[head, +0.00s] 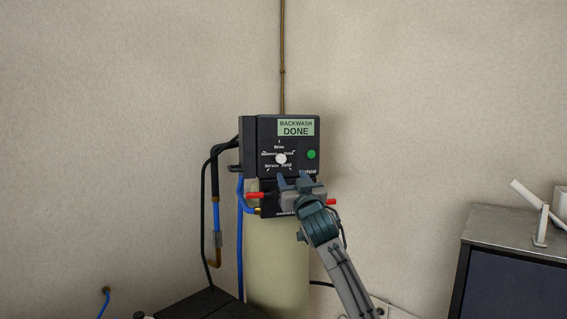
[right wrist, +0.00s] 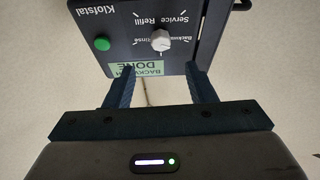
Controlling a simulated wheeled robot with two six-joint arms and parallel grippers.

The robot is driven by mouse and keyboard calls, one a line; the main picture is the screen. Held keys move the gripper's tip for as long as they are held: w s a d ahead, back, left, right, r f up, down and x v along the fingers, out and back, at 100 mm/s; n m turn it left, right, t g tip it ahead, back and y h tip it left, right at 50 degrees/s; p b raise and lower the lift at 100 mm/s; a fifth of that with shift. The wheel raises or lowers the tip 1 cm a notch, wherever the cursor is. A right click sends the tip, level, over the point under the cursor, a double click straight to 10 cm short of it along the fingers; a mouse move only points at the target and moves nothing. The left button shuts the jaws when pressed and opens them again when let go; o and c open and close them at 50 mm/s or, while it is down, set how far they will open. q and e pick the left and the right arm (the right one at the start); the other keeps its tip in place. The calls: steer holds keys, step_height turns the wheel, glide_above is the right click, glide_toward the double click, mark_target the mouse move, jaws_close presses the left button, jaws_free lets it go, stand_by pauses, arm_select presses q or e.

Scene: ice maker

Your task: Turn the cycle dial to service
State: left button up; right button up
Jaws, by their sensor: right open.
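The cycle dial (head: 281,158) is a small white knob on the front of a black control head (head: 248,147). Labels around it include Brine, Service and Refill. I cannot tell for certain which label it points at. In the right wrist view the panel appears upside down, with the white dial (right wrist: 160,40) beyond the fingertips. My right gripper (head: 293,180) is open and empty, just below the dial in the head view. Its two fingers (right wrist: 158,72) are apart, with nothing between them. The display (head: 296,127) reads "BACKWASH DONE". My left gripper is not in view.
A green button (head: 312,154) is right of the dial. Red handles (head: 255,195) stick out below the panel, above a cream tank (head: 275,270). Black and blue hoses (head: 240,240) hang at the left. A dark cabinet (head: 515,265) stands at the right.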

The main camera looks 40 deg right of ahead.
mark_target(282, 160)
steer(key=p+x, duration=0.4)
steer(key=x, duration=0.4)
steer(key=shift+w+r, duration=0.2)
steer(key=shift+w, duration=0.1)
steer(key=shift+w+d, duration=0.15)
steer(key=shift+w, duration=0.3)
